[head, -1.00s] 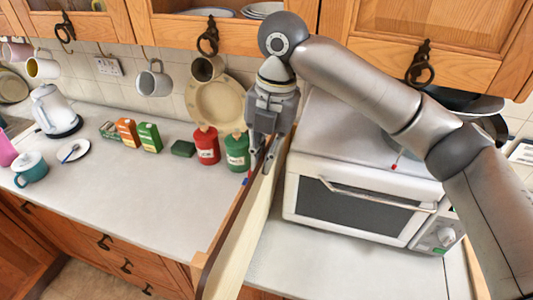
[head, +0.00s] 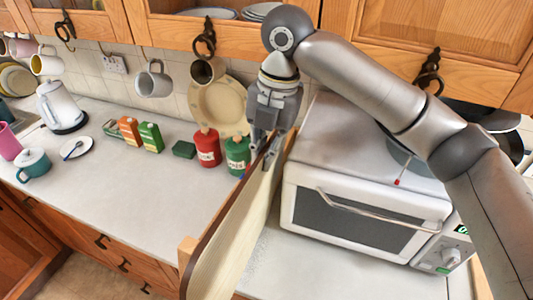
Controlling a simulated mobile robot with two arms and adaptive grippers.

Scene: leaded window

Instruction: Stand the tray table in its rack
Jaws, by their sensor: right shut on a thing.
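My right gripper (head: 267,150) points down and is shut on the far upper edge of a long pale wooden panel, which I take to be the tray table (head: 232,236). The panel stands on edge, leaning slightly, and runs from beside the microwave toward the bottom of the view. A dark brown strip runs along its left side, with a small light wood post (head: 187,250) at the near end; these look like part of the rack, but the panel hides most of it. I cannot tell whether the panel sits inside it. My left gripper is out of view.
A white microwave (head: 365,215) stands close to the panel's right. Green (head: 237,155) and red (head: 207,148) canisters stand close on its left. Small boxes, a kettle (head: 58,108) and a teal mug (head: 33,165) stand farther left. The counter's left middle (head: 120,200) is clear.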

